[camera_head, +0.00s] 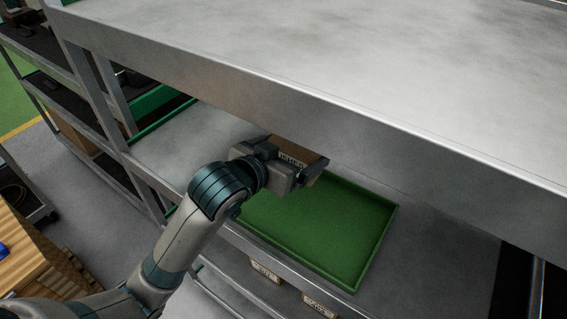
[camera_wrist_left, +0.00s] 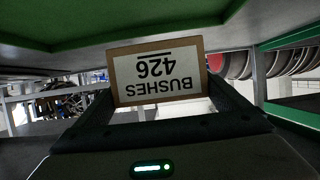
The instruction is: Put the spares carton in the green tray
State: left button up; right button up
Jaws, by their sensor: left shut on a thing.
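The spares carton (camera_head: 297,151) is a brown box. In the left wrist view the carton (camera_wrist_left: 157,70) shows a white label reading "BUSHES 426", upside down in that picture. My left gripper (camera_head: 311,176) is shut on it, with one finger at each side of the carton. The green tray (camera_head: 330,232) lies on the shelf under the upper metal top, its visible floor empty. In the head view the carton is over the tray's far left part; its height above the tray is hard to tell. My right gripper is not in view.
The upper metal top (camera_head: 330,60) overhangs the shelf and its front edge passes close to the carton. A bare grey shelf stretch (camera_head: 440,255) lies right of the tray. Labelled boxes (camera_head: 265,270) sit below the shelf's front edge. A wooden crate (camera_head: 30,250) stands at lower left.

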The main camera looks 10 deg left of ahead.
pick_arm(q)
jog(key=shift+w+a+f+p, duration=0.15)
jog(key=shift+w+a+f, duration=0.2)
jog(key=shift+a, duration=0.25)
jog(key=shift+w+a+f+p, duration=0.15)
jog(key=shift+w+a+f, duration=0.2)
jog(key=shift+a, duration=0.25)
jog(key=shift+w+a+f, duration=0.35)
jog(key=shift+f+p, duration=0.85)
jog(key=shift+f, duration=1.1)
jog(key=shift+f, duration=0.15)
jog(key=o, duration=1)
jog(key=shift+s, duration=0.1)
